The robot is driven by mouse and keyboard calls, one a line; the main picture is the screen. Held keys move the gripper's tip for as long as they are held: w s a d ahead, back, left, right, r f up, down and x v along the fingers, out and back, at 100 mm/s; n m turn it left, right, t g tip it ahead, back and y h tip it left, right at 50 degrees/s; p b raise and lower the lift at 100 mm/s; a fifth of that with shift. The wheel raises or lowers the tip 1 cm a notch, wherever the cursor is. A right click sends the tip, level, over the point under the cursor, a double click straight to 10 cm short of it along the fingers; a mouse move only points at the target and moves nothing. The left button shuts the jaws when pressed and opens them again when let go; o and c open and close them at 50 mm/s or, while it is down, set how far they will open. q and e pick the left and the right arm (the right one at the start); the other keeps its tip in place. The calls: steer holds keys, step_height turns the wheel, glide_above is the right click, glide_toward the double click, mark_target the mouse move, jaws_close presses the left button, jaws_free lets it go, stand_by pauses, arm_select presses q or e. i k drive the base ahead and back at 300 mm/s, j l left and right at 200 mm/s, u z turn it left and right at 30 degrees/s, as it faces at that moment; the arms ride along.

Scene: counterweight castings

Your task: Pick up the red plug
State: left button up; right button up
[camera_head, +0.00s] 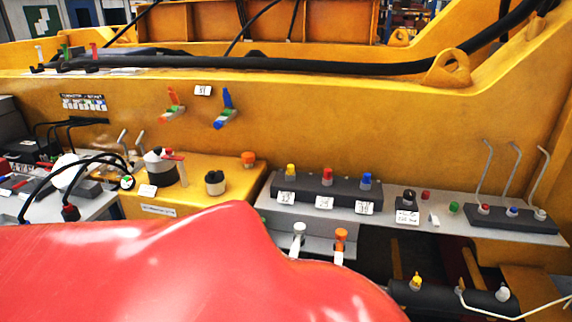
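Several small red pieces show, and I cannot tell for certain which is the red plug. One red cap (327,175) stands upright in the middle of a dark block (346,194), between a yellow cap (291,170) and a blue cap (366,180). White labels are in front of these three. A small red piece (426,195) sits to the right on the grey shelf, near a green one (454,208). A dark red cable connector (70,212) is at the far left. Neither of my grippers is in view.
A large glossy red shape, which I cannot identify, covers the lower left and middle and hides what is behind it. Bent metal rods (514,170) rise from a dark block at right. Black cables (95,163) loop at left. A yellow wall (400,125) stands behind.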

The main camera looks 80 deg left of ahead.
mark_target(328, 173)
steer(key=u, duration=2.35)
